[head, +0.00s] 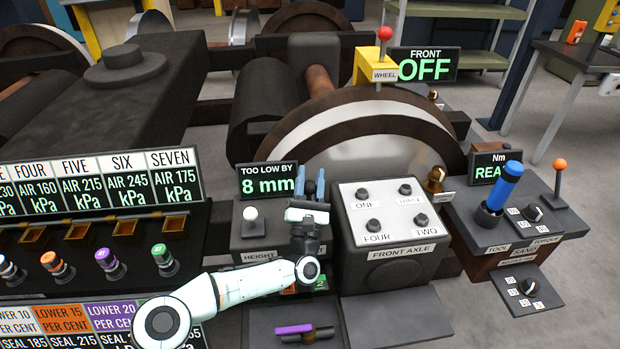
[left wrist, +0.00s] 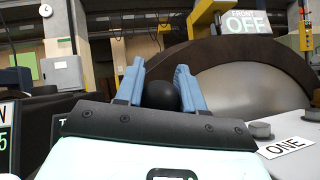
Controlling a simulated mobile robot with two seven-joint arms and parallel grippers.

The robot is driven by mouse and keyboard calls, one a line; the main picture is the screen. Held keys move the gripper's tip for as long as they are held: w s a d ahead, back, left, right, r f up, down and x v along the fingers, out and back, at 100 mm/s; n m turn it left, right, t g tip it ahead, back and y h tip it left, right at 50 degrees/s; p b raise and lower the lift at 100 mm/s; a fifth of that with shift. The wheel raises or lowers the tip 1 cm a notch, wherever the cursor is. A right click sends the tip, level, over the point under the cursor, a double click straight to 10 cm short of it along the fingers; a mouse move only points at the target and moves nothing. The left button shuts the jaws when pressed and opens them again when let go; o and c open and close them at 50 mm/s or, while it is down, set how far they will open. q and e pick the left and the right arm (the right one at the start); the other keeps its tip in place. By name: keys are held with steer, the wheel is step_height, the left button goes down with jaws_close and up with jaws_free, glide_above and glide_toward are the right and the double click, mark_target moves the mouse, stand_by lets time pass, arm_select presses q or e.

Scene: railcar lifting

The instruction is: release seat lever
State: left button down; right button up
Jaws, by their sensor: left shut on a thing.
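My left gripper (head: 314,185) stands over the right side of the box labelled HEIGHT (head: 258,256), close to the block labelled FRONT AXLE (head: 390,253). In the left wrist view its two blue fingers (left wrist: 159,85) are shut on a black ball knob (left wrist: 162,96), which looks like a lever's top. The lever's shaft and base are hidden behind the gripper, and no seat label is readable. My right gripper is not in view.
A white knob (head: 250,214) stands left of my gripper, below a display (head: 267,180) reading TOO LOW BY 8 mm. A large wheel (head: 385,150) stands behind. A blue-handled tool (head: 505,183) and an orange-tipped lever (head: 560,165) are at right.

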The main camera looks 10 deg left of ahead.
arm_select(q)
steer(key=c, duration=0.7)
jaws_free()
steer(key=p+v, duration=0.2)
steer(key=v, duration=1.1)
steer(key=shift+s+d, duration=0.1)
steer(key=shift+s, duration=0.1)
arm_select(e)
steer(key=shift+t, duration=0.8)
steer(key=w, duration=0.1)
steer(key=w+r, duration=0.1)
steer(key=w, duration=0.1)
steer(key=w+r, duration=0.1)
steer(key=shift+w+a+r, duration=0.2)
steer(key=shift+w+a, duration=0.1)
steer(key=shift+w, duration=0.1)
arm_select(q)
steer(key=shift+c, duration=0.2)
